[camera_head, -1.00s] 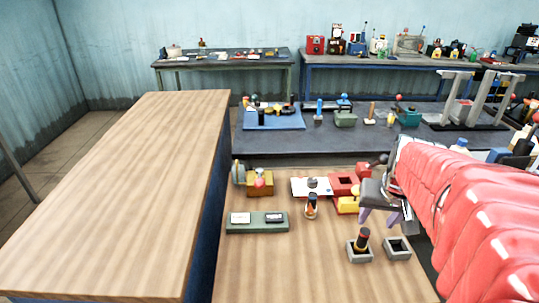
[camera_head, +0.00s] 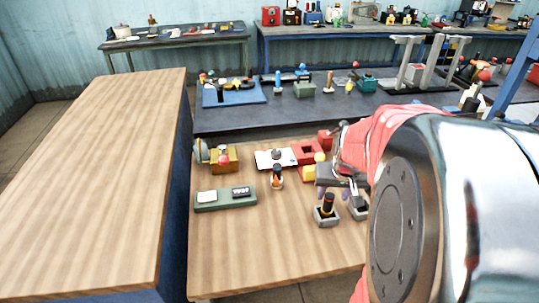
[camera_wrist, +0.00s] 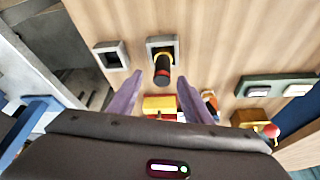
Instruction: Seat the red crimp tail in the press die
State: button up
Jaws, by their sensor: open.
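A dark upright cylinder with red and yellow bands (camera_head: 328,203) stands in a grey square holder (camera_head: 325,220) on the wooden bench; it may be the crimp tail, but I cannot tell. In the wrist view the cylinder (camera_wrist: 162,70) shows between the purple fingertips of my gripper (camera_wrist: 161,78), its holder (camera_wrist: 160,44) beyond. My gripper (camera_head: 335,192) is open and empty, close to the cylinder and apparently behind it in the head view. A red block with a dark opening (camera_head: 307,151) stands behind my gripper; I cannot tell whether it is the press die.
An empty grey square holder (camera_wrist: 112,56) stands beside the first. A green tray with two panels (camera_head: 225,200), a brass block with a red ball (camera_head: 224,160), a white plate (camera_head: 268,159), a small bottle (camera_head: 277,179) and a yellow block (camera_head: 309,174) share the bench. The front left is clear.

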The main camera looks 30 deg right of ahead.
aim_at(330, 198)
jog(key=shift+w+f, duration=0.15)
jog(key=shift+f, duration=0.2)
jog(key=shift+f, duration=0.1)
jog(key=x, duration=0.3)
jog(key=shift+a+f, duration=0.15)
jog(key=shift+f, duration=0.05)
jog(key=shift+x, duration=0.8)
jog(key=shift+w, duration=0.1)
jog(key=shift+c, duration=0.3)
jog(key=c, duration=1)
jog(key=shift+r, duration=0.1)
notch_tip(330, 198, up, 10)
jog(key=shift+f, duration=0.1)
